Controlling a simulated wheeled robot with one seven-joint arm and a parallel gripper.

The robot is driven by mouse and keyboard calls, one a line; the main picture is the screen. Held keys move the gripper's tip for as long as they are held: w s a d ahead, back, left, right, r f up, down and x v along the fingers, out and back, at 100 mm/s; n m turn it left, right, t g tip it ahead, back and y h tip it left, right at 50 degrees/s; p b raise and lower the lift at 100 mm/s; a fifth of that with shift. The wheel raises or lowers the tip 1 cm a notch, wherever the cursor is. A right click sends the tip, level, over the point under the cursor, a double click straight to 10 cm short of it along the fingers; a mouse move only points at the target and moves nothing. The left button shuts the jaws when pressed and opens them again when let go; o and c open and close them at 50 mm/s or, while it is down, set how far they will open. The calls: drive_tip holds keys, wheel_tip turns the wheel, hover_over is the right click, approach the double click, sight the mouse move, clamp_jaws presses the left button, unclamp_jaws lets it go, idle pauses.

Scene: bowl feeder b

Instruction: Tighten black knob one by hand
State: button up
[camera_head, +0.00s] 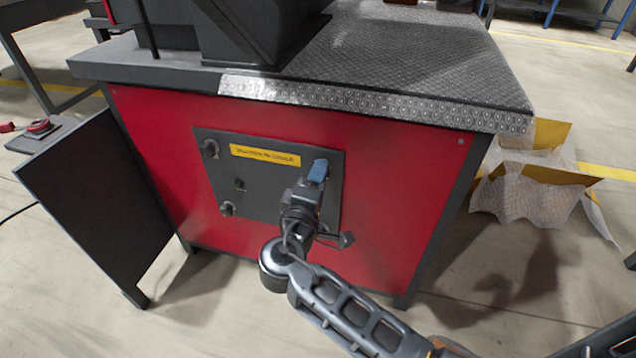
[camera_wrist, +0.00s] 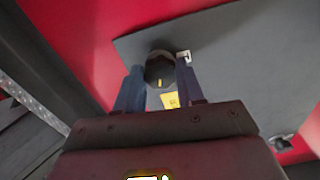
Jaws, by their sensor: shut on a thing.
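A dark grey panel (camera_head: 270,205) with a yellow label (camera_head: 265,155) is on the red front of the cabinet. My gripper (camera_head: 317,174) is at the panel's upper right corner, and its blue finger shows there. In the wrist view, a black knob (camera_wrist: 160,67) sits between the two blue fingers of my gripper (camera_wrist: 160,80), which are shut on it. The knob has a small yellow mark on its face. My gripper hides this knob in the head view. Other black knobs are at the panel's upper left (camera_head: 210,149) and lower left (camera_head: 227,209).
The cabinet's metal top edge (camera_head: 370,100) overhangs the panel. Crumpled sheeting with yellow boards (camera_head: 540,180) lies on the floor at right.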

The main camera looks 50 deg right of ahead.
drive_tip(key=shift+f+m, duration=0.1)
drive_tip(key=shift+m, duration=0.2)
idle(0.4)
drive_tip(key=o, duration=1)
drive_tip(key=shift+o, duration=0.2)
drive_tip(key=p+v, duration=0.1)
drive_tip(key=v, duration=0.7)
